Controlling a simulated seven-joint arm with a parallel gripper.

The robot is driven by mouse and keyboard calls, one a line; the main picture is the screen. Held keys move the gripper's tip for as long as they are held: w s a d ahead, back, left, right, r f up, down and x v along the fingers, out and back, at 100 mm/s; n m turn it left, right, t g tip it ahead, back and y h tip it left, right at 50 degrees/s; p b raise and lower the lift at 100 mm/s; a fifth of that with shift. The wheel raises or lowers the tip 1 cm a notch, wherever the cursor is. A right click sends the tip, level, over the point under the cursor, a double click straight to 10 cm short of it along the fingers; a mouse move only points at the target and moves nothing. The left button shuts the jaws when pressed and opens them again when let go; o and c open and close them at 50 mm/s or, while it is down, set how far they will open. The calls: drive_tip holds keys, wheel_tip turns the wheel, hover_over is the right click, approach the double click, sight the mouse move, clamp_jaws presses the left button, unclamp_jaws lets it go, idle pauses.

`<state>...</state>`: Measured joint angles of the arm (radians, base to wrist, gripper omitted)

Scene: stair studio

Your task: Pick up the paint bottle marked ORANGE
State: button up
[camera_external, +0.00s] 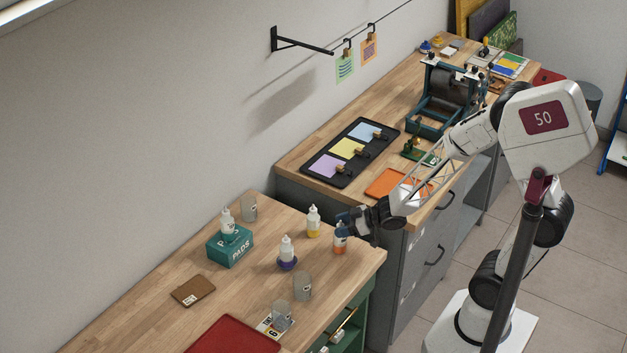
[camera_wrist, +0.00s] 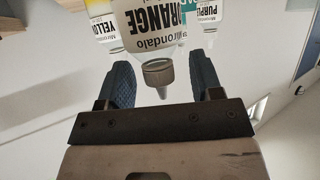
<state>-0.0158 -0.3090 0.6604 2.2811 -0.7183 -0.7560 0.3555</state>
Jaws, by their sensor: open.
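The ORANGE paint bottle (camera_external: 340,240) stands upright near the right edge of the front wooden table, with an orange lower part and a white label. In the wrist view the bottle (camera_wrist: 152,25) appears upside down, its name readable and its pale nozzle between my fingers. My gripper (camera_external: 347,222) is at the bottle's upper part from the right. In the wrist view my gripper (camera_wrist: 165,82) is open, with one blue finger on each side of the nozzle and gaps visible. Whether either finger touches the bottle is not clear.
The YELLOW bottle (camera_external: 313,222) stands close behind and left. A white bottle (camera_external: 227,221) stands on a teal PADS box (camera_external: 230,249). Clear cups (camera_external: 302,286) and a red tray (camera_external: 232,337) are nearer the front.

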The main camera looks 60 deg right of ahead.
drive_tip(key=shift+w+a, duration=0.1)
drive_tip(key=shift+w, duration=0.1)
idle(0.5)
drive_tip(key=shift+f, duration=0.1)
clamp_jaws()
